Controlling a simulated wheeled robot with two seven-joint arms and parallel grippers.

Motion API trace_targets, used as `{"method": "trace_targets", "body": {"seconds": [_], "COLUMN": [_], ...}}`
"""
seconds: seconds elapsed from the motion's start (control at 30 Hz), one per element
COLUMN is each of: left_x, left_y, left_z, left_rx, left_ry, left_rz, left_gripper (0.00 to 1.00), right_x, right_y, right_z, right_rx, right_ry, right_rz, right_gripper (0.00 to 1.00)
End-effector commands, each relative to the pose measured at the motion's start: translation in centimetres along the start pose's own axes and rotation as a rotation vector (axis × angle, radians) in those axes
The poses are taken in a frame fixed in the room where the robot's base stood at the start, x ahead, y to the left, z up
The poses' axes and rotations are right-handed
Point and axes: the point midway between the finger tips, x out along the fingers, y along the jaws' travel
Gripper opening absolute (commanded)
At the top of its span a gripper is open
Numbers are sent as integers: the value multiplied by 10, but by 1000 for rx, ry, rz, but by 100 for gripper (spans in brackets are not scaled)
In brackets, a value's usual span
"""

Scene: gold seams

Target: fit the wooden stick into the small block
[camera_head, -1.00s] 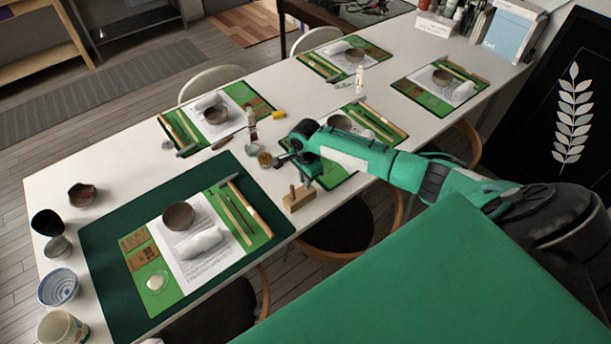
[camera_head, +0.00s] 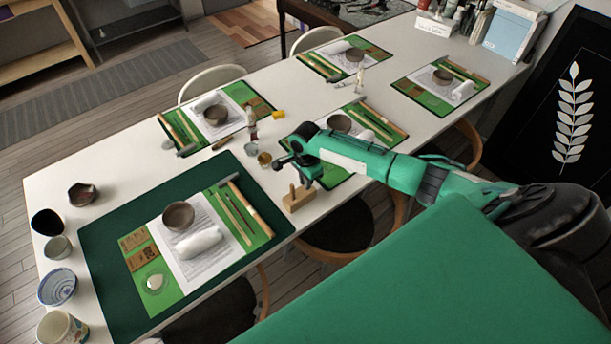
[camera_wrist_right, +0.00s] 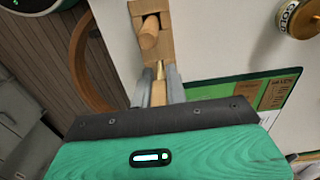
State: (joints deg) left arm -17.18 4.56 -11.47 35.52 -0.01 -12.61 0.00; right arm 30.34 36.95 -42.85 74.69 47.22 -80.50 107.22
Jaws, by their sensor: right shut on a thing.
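The small wooden block (camera_head: 296,203) lies on the white table near its front edge, right of the dark green mat. In the right wrist view the block (camera_wrist_right: 165,42) is at the top, with a round wooden peg (camera_wrist_right: 149,32) standing up from it. My right gripper (camera_wrist_right: 159,78) is shut on a thin wooden stick (camera_wrist_right: 158,92), beside the peg at the block's near end. In the head view my right gripper (camera_head: 305,180) is just above the block. Whether the stick's lower end is inside the block cannot be told. My left gripper is out of view.
A small jar (camera_head: 264,160) stands behind the block and shows at the wrist view's upper right (camera_wrist_right: 300,18). The dark green mat (camera_head: 105,265) holds a bowl (camera_head: 178,215) and tools. A green placemat (camera_head: 333,178) lies behind my arm.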

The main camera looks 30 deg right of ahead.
Motion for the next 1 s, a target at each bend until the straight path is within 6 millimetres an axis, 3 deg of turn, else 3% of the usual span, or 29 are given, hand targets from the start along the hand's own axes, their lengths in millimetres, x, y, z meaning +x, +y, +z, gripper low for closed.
{"method": "trace_targets", "body": {"seconds": [0.5, 1.0], "left_x": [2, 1], "left_y": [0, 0], "left_z": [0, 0], "left_rx": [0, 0], "left_ry": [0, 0], "left_rz": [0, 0], "left_gripper": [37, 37], "right_x": [13, 13], "right_y": [0, 0], "right_z": [0, 0], "right_rx": [1, 0], "right_ry": [0, 0], "right_rz": [1, 1], "right_gripper": [0, 0]}}
